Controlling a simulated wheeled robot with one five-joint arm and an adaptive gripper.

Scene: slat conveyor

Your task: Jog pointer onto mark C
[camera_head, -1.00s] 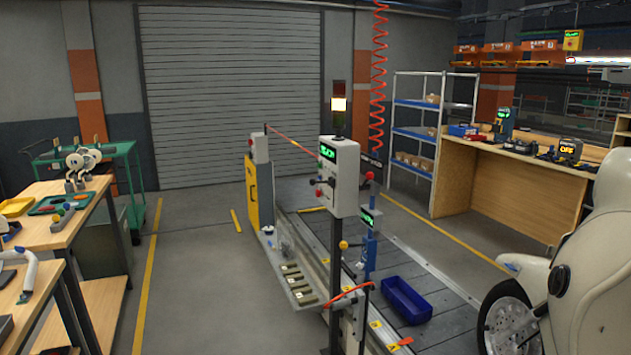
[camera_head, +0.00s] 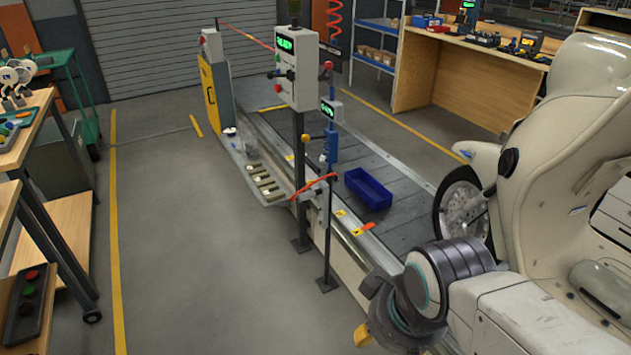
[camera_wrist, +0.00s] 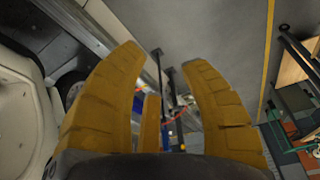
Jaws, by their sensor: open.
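A grey control box (camera_head: 299,75) stands on a dark post beside the conveyor, with a green-lit display, a row of small coloured controls and a side knob. Yellow marks (camera_head: 340,213) lie along the conveyor's near edge; their letters are too small to read. A small orange-red piece (camera_head: 368,226), which may be the pointer, sits beside them. A blue tray (camera_head: 361,182) rests on the slat conveyor (camera_head: 398,192). My gripper (camera_wrist: 163,55) is open with nothing between its yellow fingers. In the head view, only a yellow finger part shows low beside the conveyor, well apart from the control box.
A grey rack with several pale blocks (camera_head: 265,182) fixes to the conveyor's near side. Workbenches (camera_head: 20,135) stand at left. The grey floor between them and the conveyor is clear.

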